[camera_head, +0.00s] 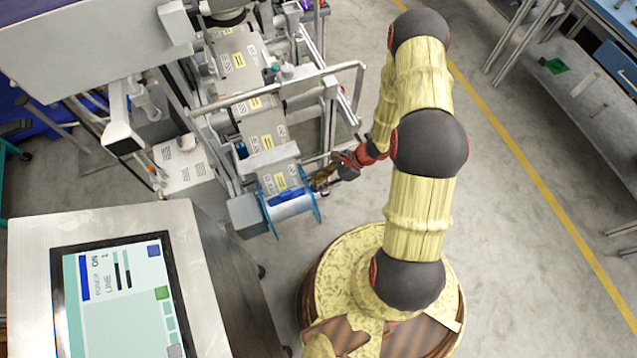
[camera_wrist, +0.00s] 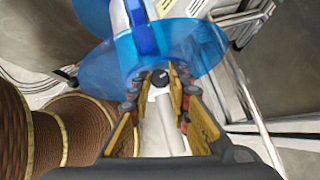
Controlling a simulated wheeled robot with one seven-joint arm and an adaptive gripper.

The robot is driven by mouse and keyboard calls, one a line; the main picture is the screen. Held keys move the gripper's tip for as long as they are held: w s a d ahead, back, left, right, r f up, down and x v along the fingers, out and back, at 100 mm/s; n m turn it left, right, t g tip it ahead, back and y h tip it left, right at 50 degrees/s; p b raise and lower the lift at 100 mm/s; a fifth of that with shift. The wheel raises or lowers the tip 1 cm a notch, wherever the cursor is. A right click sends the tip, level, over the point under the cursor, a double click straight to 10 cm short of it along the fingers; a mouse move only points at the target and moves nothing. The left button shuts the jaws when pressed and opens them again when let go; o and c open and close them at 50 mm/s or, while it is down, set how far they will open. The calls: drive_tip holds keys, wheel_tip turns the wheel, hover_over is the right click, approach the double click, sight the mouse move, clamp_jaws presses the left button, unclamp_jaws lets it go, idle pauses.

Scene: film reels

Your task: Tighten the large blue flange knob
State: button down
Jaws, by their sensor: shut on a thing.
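The large blue flange (camera_head: 314,207) is a translucent blue disc on the near end of the labelled film roller. In the wrist view the flange (camera_wrist: 95,68) fills the upper middle. My gripper (camera_head: 328,180) reaches the flange from the right in the head view. In the wrist view my gripper (camera_wrist: 160,74) has its yellow fingers on both sides of the flange knob (camera_wrist: 160,78) at the disc's centre, which shows a dark round end. The fingers are shut on this knob and hide most of its sides. Its turning angle cannot be told.
A metal guard rail (camera_head: 300,82) and machine frame stand close beside my arm. A control screen (camera_head: 120,300) stands at the lower left. The floor (camera_head: 510,230) to the right is clear up to a workbench (camera_head: 590,75).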

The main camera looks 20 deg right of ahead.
drive_tip(key=shift+s+a+m+t+h+b, duration=0.15)
drive_tip(key=shift+m+t+h+b, duration=0.25)
drive_tip(key=shift+m+t+b, duration=0.55)
drive_tip(key=shift+s+m, duration=0.1)
drive_tip(key=shift+m, duration=0.35)
drive_tip(key=c, duration=1.7)
unclamp_jaws()
drive_tip(key=shift+o, duration=0.2)
drive_tip(key=v, duration=0.8)
drive_tip(key=shift+p, duration=0.3)
drive_tip(key=shift+c, duration=0.4)
